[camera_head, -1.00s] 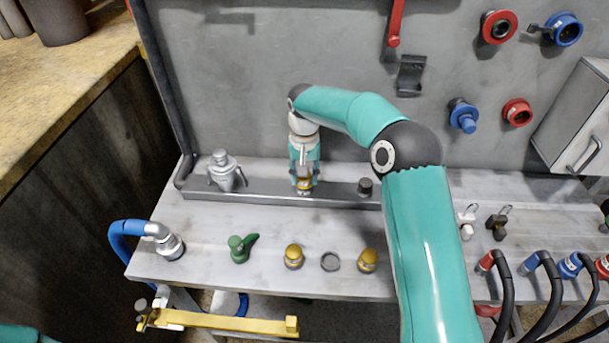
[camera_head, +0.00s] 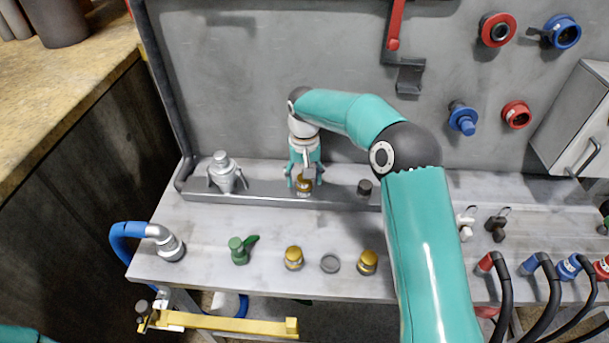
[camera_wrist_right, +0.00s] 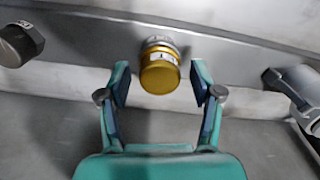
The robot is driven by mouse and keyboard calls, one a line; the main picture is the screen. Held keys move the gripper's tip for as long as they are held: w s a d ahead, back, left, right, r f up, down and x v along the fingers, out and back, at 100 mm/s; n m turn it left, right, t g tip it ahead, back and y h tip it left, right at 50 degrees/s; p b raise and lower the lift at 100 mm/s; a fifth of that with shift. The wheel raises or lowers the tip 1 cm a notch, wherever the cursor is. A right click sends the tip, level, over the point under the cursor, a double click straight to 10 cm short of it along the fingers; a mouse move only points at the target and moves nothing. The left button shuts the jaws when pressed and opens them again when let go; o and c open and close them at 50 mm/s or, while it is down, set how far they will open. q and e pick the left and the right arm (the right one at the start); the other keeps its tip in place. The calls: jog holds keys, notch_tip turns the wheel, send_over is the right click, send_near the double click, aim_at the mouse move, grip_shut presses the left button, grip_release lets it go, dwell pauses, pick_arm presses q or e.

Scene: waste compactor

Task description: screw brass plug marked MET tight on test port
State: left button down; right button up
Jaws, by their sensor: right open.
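A brass plug (camera_head: 304,186) sits on a port on the grey rail at the back of the bench. In the right wrist view the brass plug (camera_wrist_right: 160,75) has a white label band, too small to read, and sits against a silver port collar (camera_wrist_right: 160,42). My right gripper (camera_head: 303,180) is over it, with its fingers spread either side and gaps to the plug. It also shows in the right wrist view (camera_wrist_right: 161,92). Two more brass plugs (camera_head: 293,258) (camera_head: 367,262) stand on the bench front. My left gripper is out of view.
The grey rail (camera_head: 270,194) also carries a silver fitting (camera_head: 226,173) and a dark cap (camera_head: 365,187). A green-handled valve (camera_head: 240,249), a grey ring (camera_head: 330,263) and a blue hose with a metal coupling (camera_head: 168,244) are on the bench. Several hoses stand at right.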

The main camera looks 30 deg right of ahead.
jog(key=n+p, duration=0.1)
jog(key=n, duration=0.3)
jog(key=shift+r+n+p, duration=0.1)
jog(key=shift+n+p, duration=0.3)
jog(key=shift+n, duration=0.5)
jog(key=n+p, duration=0.1)
jog(key=n, duration=0.3)
jog(key=n+p, duration=0.1)
jog(key=n, duration=0.3)
jog(key=n+p, duration=0.1)
jog(key=n, duration=0.2)
jog(key=shift+n, duration=1.2)
grip_shut()
jog(key=m, duration=0.2)
jog(key=shift+f+m+b, duration=0.2)
jog(key=shift+m+b, duration=0.1)
jog(key=shift+b, duration=0.1)
jog(key=shift+r+m, duration=0.15)
jog(key=shift+m, duration=1.15)
